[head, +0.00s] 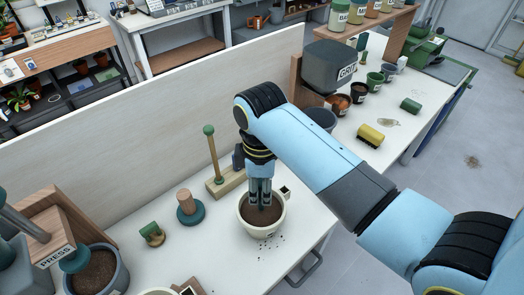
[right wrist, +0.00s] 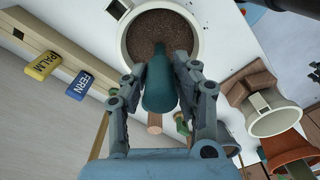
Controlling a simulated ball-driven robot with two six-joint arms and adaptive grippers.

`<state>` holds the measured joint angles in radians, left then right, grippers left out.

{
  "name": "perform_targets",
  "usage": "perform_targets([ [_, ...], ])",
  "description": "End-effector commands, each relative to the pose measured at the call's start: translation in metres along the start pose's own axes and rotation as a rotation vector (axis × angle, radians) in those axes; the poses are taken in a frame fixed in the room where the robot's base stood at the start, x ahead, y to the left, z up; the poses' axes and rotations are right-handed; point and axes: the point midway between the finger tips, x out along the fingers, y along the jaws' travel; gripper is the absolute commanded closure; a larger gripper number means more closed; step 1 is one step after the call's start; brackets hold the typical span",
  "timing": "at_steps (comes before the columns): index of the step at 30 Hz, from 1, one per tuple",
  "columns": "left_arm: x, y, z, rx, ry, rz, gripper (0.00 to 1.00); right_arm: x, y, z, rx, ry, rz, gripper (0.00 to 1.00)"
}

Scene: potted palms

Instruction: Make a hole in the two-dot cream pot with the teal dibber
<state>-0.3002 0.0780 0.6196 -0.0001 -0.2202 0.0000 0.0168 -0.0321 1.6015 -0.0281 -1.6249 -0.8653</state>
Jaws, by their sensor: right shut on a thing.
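The cream pot (head: 262,230) stands on the white bench, filled with dark brown soil; it also shows in the right wrist view (right wrist: 194,50). A small square tag is on its rim, but I cannot make out its dots. My right gripper (head: 261,196) points down over the pot, shut on the teal dibber (right wrist: 159,85). The dibber's narrow end points at the soil near the middle of the pot. I cannot tell whether the tip is in the soil or just above it. My left gripper is not in view.
Soil crumbs lie before the pot. The PRESS stand (head: 62,252) is farther left. A low panel (head: 150,125) runs behind.

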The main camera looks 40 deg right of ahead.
Motion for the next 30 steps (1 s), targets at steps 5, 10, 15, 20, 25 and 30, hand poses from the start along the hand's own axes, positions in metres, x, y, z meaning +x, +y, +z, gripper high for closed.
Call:
perform_targets([
  [5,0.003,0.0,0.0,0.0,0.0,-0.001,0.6,0.006,0.0,0.0,0.0,0.0,0.0,0.99],
  [10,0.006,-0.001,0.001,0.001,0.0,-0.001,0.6,0.012,0.0,0.0,0.0,-0.001,-0.001,0.99],
  [15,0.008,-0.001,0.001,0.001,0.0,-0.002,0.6,0.018,0.0,0.0,0.0,-0.001,0.0,0.99],
  [20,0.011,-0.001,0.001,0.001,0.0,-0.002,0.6,0.023,0.0,0.0,0.0,-0.001,0.0,0.99],
  [25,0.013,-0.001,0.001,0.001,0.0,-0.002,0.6,0.029,0.0,0.0,0.0,-0.001,-0.002,0.99],
  [30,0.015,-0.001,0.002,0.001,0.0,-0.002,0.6,0.034,0.0,0.001,0.0,-0.001,-0.002,0.99],
])
